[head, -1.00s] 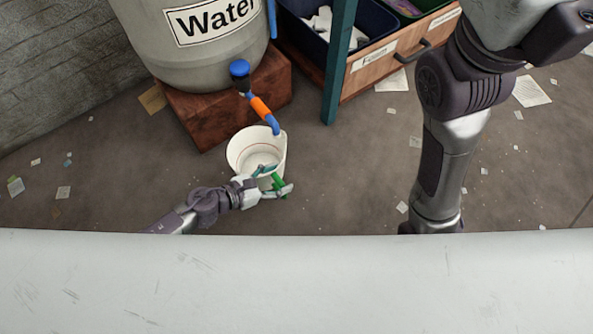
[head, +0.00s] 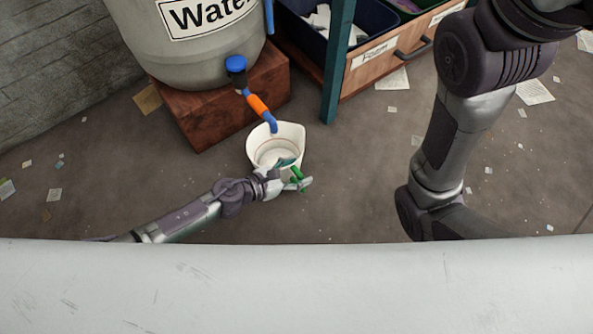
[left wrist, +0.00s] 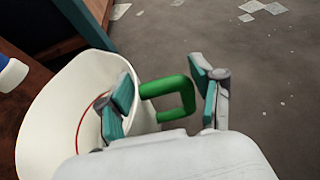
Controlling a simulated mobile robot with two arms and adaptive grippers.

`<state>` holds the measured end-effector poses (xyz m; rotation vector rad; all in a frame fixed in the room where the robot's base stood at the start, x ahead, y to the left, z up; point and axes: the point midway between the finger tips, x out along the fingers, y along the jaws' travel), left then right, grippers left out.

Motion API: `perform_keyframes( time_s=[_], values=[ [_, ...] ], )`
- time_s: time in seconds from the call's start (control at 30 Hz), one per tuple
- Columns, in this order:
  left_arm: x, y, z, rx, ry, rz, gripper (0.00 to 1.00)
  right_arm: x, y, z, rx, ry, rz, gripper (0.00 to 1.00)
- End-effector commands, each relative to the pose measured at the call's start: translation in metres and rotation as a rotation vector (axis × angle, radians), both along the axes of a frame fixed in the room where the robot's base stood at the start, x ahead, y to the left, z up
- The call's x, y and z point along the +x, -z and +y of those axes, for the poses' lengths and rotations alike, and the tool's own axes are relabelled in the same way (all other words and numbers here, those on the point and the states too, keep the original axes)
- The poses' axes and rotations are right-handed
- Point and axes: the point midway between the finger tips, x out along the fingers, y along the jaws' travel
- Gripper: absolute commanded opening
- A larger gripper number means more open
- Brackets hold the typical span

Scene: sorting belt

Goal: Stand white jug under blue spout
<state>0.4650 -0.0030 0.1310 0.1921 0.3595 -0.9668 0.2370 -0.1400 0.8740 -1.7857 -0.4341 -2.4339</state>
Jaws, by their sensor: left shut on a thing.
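The white jug (head: 291,137) is upright, with a red line inside and a green handle (left wrist: 182,97). My left gripper (head: 290,172) is shut on the jug at its handle side. In the left wrist view the gripper (left wrist: 162,98) has one finger inside the jug's rim and the other beyond the handle. The blue spout (head: 271,125) hangs from an orange pipe piece (head: 257,105).
The grey water barrel (head: 190,62) stands on a reddish-brown block (head: 205,118) behind the jug. A teal post (head: 337,65) and a wooden drawer unit (head: 388,64) stand behind to the right. Paper scraps lie on the floor, which is otherwise open right of the jug.

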Motion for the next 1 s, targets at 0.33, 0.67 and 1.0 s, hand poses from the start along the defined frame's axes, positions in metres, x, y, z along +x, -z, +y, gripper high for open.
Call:
perform_keyframes(
  time_s=[0.33, 0.67, 1.0],
  values=[
    [0.000, 0.001, 0.000, 0.000, 0.000, 0.000, 0.91, -0.001, 0.000, 0.000, -0.001, 0.000, -0.002, 0.40],
    [-0.003, -0.003, 0.004, 0.000, 0.000, 0.001, 0.91, -0.001, -0.003, 0.000, -0.001, 0.000, -0.005, 0.40],
    [-0.037, -0.029, 0.055, 0.002, -0.001, 0.004, 0.91, 0.022, 0.003, -0.001, 0.001, -0.002, 0.073, 0.40]
  ],
)
